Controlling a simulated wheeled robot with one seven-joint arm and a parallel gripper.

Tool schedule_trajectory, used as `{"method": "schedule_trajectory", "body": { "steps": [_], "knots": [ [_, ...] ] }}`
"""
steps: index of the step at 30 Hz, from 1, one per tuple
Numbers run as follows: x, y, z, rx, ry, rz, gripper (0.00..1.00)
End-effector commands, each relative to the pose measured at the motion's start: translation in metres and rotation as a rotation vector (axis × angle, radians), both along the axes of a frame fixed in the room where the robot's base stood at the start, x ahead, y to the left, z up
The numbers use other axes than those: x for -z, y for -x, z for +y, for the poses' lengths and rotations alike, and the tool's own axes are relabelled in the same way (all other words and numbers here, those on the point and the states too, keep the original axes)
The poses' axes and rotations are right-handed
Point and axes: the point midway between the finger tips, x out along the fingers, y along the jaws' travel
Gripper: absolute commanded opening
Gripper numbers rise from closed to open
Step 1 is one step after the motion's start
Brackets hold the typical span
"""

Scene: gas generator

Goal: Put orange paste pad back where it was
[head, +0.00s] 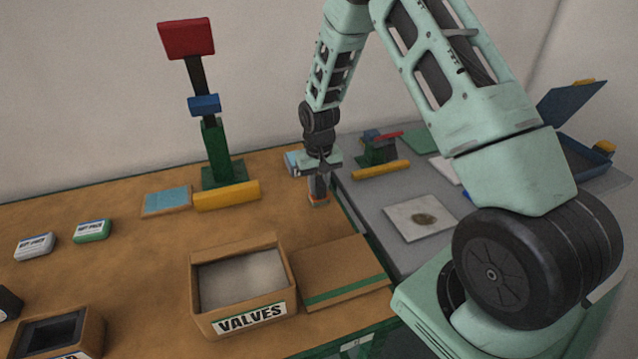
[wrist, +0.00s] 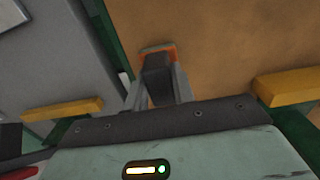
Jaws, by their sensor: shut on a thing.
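The orange paste pad (wrist: 158,49) shows in the wrist view as an orange edge around a dark grey block. My gripper (wrist: 157,82) is shut on this block, with a finger on each side. In the head view the pad (head: 318,201) is a small orange-edged piece under my gripper (head: 318,186), near the right edge of the brown tabletop (head: 110,275). I cannot tell whether it touches the table. The fingers hide part of it.
An open VALVES box (head: 240,318) stands in front, with a cardboard flap (head: 340,270) beside it. A yellow bar (head: 227,195) and a green stand (head: 217,150) are to the left. A grey table (head: 400,260) with a white square plate (head: 421,218) adjoins on the right.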

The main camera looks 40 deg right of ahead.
Motion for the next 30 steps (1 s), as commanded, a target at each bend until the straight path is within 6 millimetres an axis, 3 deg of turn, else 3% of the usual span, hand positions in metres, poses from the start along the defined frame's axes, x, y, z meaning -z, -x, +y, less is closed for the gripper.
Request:
{"method": "schedule_trajectory", "body": {
  "steps": [3,4,6,14,19,30],
  "knots": [
    [0.003,0.0,0.0,0.0,0.0,0.0,0.0],
    [0.003,0.0,0.0,0.0,0.0,0.0,0.28],
    [0.002,0.0,0.0,0.0,0.0,0.0,0.47],
    [0.002,0.0,0.0,0.0,0.0,0.0,0.47],
    [-0.009,-0.001,0.0,0.0,0.001,-0.004,0.47],
    [-0.081,-0.001,0.0,0.0,0.001,-0.006,0.47]
  ]
}}
